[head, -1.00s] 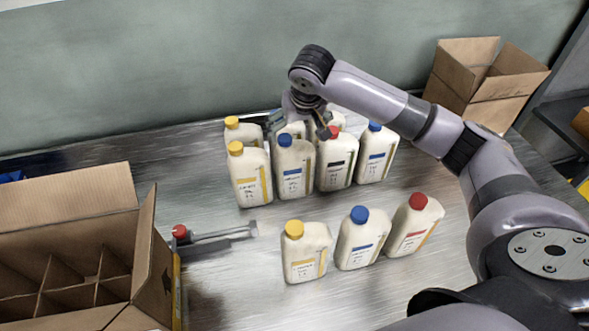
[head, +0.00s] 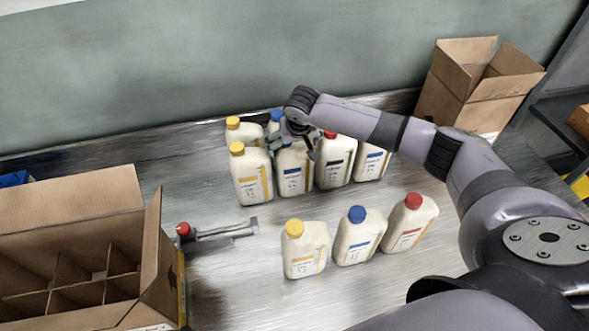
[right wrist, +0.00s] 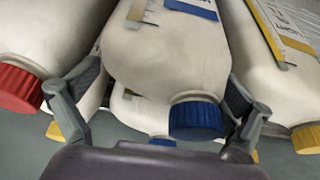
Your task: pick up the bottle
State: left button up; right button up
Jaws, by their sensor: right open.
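A white bottle with a blue label (head: 294,173) stands in the front row of the rear group. My right gripper (head: 292,146) is above this bottle's top, open. In the right wrist view the bottle's blue cap (right wrist: 196,119) lies between the two spread fingers of my right gripper (right wrist: 155,108). A red-capped bottle (right wrist: 22,88) is by the left finger and a yellow-capped bottle (right wrist: 290,85) by the right finger. The blue cap is hidden behind the gripper in the head view. My left gripper is not in view.
Three bottles, yellow-capped (head: 305,252), blue-capped (head: 358,240) and red-capped (head: 408,225), stand in front. A divided carton (head: 70,215) is at left, a grey tool with a red knob (head: 215,232) beside it. Another open carton (head: 460,100) is at back right.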

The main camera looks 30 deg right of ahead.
jog(key=c, duration=1.3)
jog(key=shift+w+r, duration=0.1)
jog(key=shift+c, duration=0.2)
